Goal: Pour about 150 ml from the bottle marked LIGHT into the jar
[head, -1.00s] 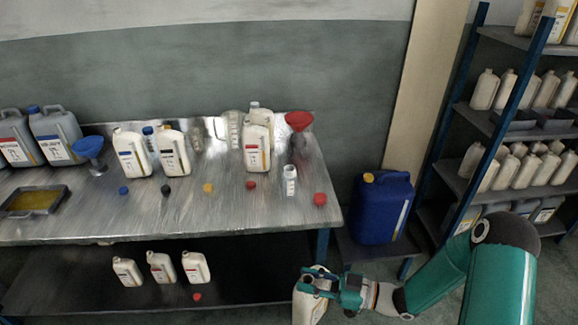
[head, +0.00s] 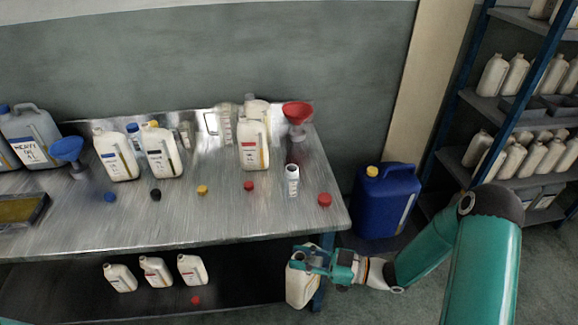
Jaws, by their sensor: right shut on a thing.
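My right gripper (head: 312,258) is shut on a cream bottle (head: 300,287), held roughly upright below the table top's level, near the front right corner. The gripper hides the bottle's upper part, and no label on it can be read. A small white, marked cylindrical vessel (head: 292,181) stands on the table near its right end. Clear jugs or jars (head: 222,124) stand at the back, partly hidden; I cannot tell which vessel is the task's jar. My left gripper is not in view.
The metal table (head: 235,215) holds cream bottles (head: 253,146), loose caps (head: 325,200), a red funnel (head: 298,116) and a blue funnel (head: 68,151). More bottles (head: 157,271) stand on the lower shelf. A blue canister (head: 386,202) and bottle rack (head: 470,100) stand right.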

